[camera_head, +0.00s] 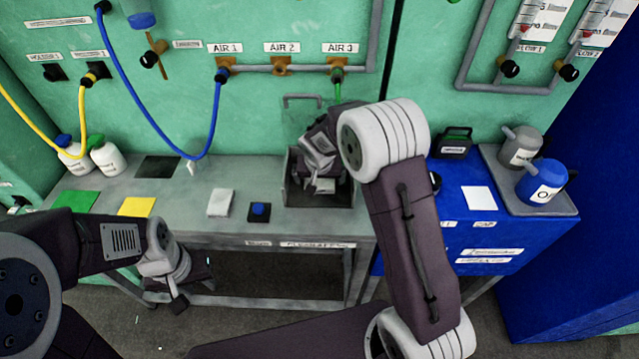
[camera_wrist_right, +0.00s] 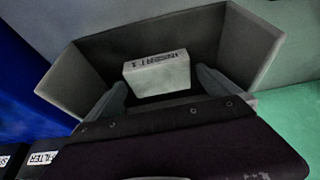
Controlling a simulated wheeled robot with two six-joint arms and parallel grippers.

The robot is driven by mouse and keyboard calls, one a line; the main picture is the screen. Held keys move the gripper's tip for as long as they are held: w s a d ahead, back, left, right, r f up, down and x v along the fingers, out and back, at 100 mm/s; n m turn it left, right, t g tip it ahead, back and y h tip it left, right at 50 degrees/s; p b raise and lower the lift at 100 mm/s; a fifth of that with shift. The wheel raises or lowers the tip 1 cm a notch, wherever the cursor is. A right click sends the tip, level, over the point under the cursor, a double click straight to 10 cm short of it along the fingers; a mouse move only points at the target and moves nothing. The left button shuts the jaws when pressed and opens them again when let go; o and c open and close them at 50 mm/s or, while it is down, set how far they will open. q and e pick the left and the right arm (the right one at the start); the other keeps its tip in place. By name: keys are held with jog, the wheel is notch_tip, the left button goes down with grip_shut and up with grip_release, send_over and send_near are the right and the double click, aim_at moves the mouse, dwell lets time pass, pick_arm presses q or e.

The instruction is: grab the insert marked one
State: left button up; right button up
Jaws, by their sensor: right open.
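A pale grey block, the insert (camera_wrist_right: 158,74), lies in a dark open-topped bin (camera_wrist_right: 245,50). Dark lettering runs along its upper edge and seems to end in a 1, but it is blurred. My right gripper (camera_wrist_right: 160,82) is open, with one finger on each side of the insert. I cannot tell whether the fingers touch it. In the head view my right gripper (camera_head: 322,172) reaches down into the bin (camera_head: 320,200) and hides most of its inside. My left gripper (camera_head: 178,300) hangs low in front of the bench, and its fingers are too small to read.
The grey bench (camera_head: 235,170) carries a white block (camera_head: 222,202), a blue button (camera_head: 260,210) and a yellow sheet (camera_head: 136,207). A blue hose (camera_head: 140,105) droops over it. A blue cabinet (camera_head: 500,235) with canisters stands to the right.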

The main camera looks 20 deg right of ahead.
aim_at(320, 183)
jog(key=shift+r, duration=0.1)
jog(key=c, duration=1.8)
jog(key=shift+o, duration=0.2)
jog(key=r, duration=0.4)
jog(key=shift+s+r+p, duration=0.2)
jog(key=shift+r+p, duration=0.1)
jog(key=s+d+r, duration=0.3)
jog(key=s+r, duration=0.3)
jog(key=s, duration=0.4)
jog(key=shift+s+d+r, duration=0.2)
jog(key=shift+s+d, duration=0.15)
jog(key=shift+s, duration=0.05)
